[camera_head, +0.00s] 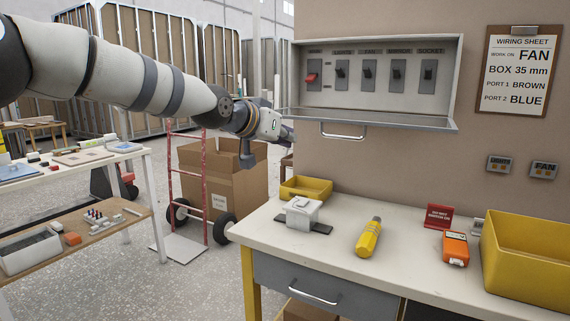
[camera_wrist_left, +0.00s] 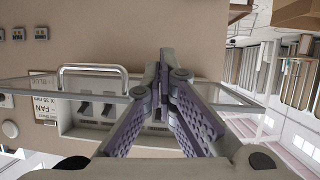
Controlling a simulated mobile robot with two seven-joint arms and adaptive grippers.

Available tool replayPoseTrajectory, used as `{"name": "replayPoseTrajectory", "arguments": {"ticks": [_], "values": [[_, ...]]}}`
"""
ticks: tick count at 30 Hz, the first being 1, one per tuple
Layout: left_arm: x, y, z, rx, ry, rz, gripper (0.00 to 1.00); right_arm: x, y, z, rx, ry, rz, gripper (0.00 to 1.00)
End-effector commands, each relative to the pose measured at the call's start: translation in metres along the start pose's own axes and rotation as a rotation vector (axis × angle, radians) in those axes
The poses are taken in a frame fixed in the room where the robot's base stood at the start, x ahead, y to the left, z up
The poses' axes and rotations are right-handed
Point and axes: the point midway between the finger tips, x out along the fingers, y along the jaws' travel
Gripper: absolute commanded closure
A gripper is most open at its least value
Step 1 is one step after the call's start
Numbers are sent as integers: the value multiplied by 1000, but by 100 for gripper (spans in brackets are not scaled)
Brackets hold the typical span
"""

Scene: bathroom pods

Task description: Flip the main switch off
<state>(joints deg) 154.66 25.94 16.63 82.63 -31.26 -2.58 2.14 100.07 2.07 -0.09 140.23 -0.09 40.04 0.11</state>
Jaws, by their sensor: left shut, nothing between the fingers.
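The switch box (camera_head: 380,100) is mounted on the brown wall. The main switch, a red toggle (camera_head: 311,77), is the leftmost in its row; several black toggles (camera_head: 368,74) stand to its right. I cannot tell clearly which way the red toggle is set. A clear cover with a metal handle (camera_head: 342,131) juts out from the box's lower edge; the handle also shows in the left wrist view (camera_wrist_left: 92,72). My left gripper (camera_head: 289,133) is left of and below the box, apart from the red toggle. Its fingers (camera_wrist_left: 164,65) are shut and empty, hiding part of the box in the wrist view.
The workbench (camera_head: 330,225) below holds a yellow flashlight (camera_head: 368,238), a white device (camera_head: 302,211), an orange meter (camera_head: 455,248) and yellow bins (camera_head: 530,260). A wiring sheet (camera_head: 517,70) hangs at right. A cardboard box (camera_head: 222,180) on a red hand truck stands behind.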

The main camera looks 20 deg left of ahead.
Motion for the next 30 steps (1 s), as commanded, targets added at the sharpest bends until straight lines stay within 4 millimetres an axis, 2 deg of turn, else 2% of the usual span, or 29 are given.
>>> {"name": "replayPoseTrajectory", "arguments": {"ticks": [3,10,27,29,30], "values": [[9,5,22,-5,-34,9,100,1,0,1,0,-3,0,60],[18,12,48,-14,-72,19,100,1,0,1,0,-4,0,60],[19,13,52,-16,-78,20,100,0,0,0,3,-2,-1,60],[23,16,66,-19,-100,25,100,0,0,0,3,-2,-1,60],[28,20,85,-25,-128,31,100,0,0,0,2,-2,-1,60]]}}
